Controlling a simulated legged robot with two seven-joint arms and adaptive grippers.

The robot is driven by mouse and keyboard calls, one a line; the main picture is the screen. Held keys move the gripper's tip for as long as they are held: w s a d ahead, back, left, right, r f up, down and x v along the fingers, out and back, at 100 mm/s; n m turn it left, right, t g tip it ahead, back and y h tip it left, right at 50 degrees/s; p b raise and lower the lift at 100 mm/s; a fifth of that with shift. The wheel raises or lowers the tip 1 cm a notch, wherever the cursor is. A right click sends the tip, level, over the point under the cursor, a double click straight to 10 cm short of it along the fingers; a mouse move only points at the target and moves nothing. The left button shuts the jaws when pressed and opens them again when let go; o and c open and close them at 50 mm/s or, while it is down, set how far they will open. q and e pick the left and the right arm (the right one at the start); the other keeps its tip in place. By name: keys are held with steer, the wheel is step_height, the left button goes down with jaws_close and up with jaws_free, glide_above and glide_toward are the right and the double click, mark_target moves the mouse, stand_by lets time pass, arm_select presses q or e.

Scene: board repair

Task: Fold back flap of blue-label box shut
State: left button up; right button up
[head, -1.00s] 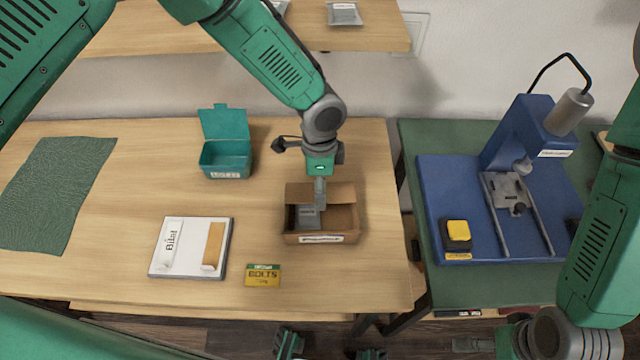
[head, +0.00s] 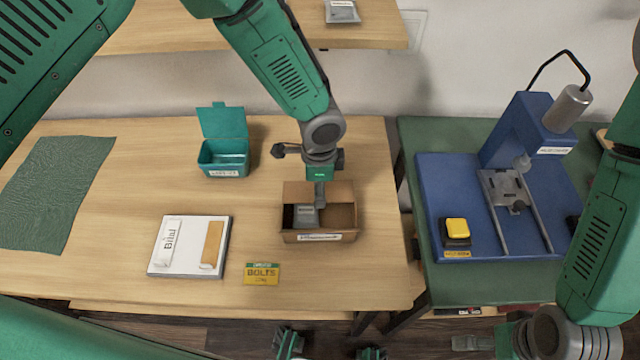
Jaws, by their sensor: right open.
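The small brown cardboard box (head: 291,237) stands on the wooden table, with a pale label with dark print on its front. Its colour is too small to tell. The box is open at the top and a grey item (head: 305,215) lies inside. Its back flap (head: 296,192) stands up along the rear edge. My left gripper (head: 320,203) points down over the box, in front of the back flap. Its fingers overlap in view, and contact with the flap is unclear. My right gripper (head: 330,350) is open and empty at the bottom edge, below the table front.
A teal open-lidded bin (head: 224,160), a white board (head: 185,273), a yellow bolts card (head: 262,274) and a green mat (head: 50,190) lie on the wooden table (head: 130,200). A blue press (head: 440,190) stands on the green bench at right. Table right of the box is clear.

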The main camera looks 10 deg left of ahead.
arm_select(q)
steer(key=o, duration=1.2)
steer(key=shift+r, duration=0.4)
step_height(320, 180, up, 11)
steer(key=shift+s, duration=0.1)
